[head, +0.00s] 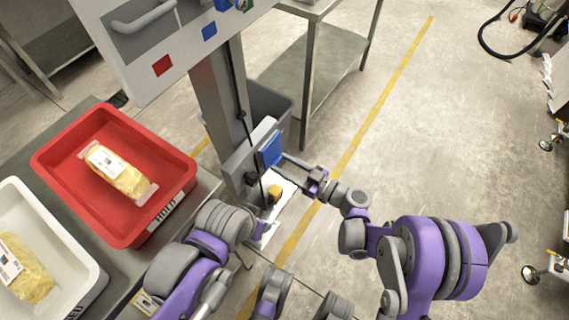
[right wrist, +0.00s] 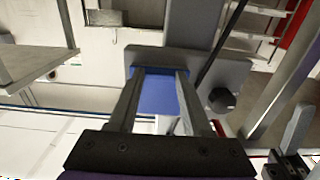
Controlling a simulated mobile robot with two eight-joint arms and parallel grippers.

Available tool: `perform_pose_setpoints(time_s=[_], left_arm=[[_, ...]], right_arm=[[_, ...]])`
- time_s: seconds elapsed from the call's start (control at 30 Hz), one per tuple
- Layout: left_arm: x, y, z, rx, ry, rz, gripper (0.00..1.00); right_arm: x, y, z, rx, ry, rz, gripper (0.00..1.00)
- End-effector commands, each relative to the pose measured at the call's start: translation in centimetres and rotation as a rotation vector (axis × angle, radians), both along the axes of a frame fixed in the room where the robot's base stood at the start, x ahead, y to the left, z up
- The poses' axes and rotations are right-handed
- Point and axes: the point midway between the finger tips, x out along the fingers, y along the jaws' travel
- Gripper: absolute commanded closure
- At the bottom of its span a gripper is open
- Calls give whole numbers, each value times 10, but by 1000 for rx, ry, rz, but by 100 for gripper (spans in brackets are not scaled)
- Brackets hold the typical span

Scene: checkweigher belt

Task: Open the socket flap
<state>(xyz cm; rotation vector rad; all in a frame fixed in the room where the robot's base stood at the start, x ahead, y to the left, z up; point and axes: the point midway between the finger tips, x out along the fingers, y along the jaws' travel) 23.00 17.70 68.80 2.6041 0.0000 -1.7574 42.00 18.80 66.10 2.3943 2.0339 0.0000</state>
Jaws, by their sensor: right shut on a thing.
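The blue socket flap (head: 270,149) is on a grey socket box (head: 240,160) low on the column. My right gripper (head: 283,164) reaches it from the right, with its fingers at the flap. In the right wrist view the blue flap (right wrist: 158,95) shows between the two fingers, and the gripper is shut on it. I cannot tell how far the flap is swung. A yellow plug (head: 275,192) is just below the box. My left gripper (head: 263,226) is near the plug, partly hidden by its own arm; its jaws are not clear.
A dark cable (head: 241,100) runs down the column (head: 212,100). A red tray (head: 75,145) and a white tray (head: 85,265), each with a wrapped pack, stand at the left. A steel table (head: 325,60) stands behind.

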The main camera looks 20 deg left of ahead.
Motion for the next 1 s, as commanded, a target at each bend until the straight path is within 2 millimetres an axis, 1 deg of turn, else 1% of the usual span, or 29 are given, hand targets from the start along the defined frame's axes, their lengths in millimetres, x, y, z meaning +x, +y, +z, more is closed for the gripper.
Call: perform_pose_setpoints(time_s=[0.4, 0.57, 0.77, 1.0], left_arm=[[0, 0, 0, 0, 0, 0, 50], [-1, 0, 5, 0, -1, 0, 50], [-3, 0, 21, 0, -7, 0, 50], [-5, 0, 55, 0, -18, 0, 50]], right_arm=[[0, 0, 0, -2, 0, 0, 100], [-1, -2, 2, -25, 3, 0, 100], [-2, -10, 10, -114, 16, -1, 100], [-5, -24, 25, -306, 47, 0, 100]])
